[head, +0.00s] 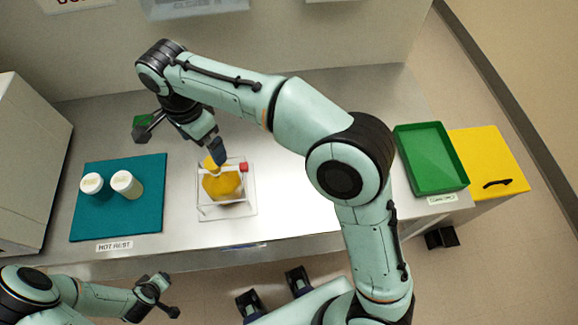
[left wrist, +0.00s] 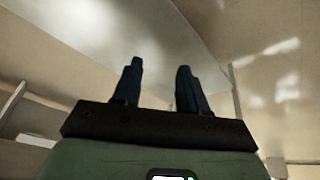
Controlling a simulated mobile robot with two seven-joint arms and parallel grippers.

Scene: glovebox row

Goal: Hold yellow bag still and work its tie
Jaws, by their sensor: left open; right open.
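The yellow bag (head: 222,187) stands in a clear, white-edged open frame (head: 230,211) on the bench. A small red piece (head: 243,166) sits at the frame's upper right corner; I cannot tell if it belongs to the tie. My right gripper (head: 218,154) is open, pointing down at the bag's top from behind. Its dark fingers overlap the bag's neck in the picture, so the tie is hidden and contact is unclear. My left gripper (left wrist: 157,88) is open and empty in the left wrist view, its two dark fingers apart. In the head view the left arm is low at left, away from the bag.
A teal mat (head: 117,217) left of the bag holds two white-lidded jars (head: 127,184) (head: 92,183). A green tray (head: 431,158) lies at the bench's right end, beside a yellow lidded bin (head: 487,161). A white cabinet (head: 30,165) stands at far left. Bare bench lies right of the frame.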

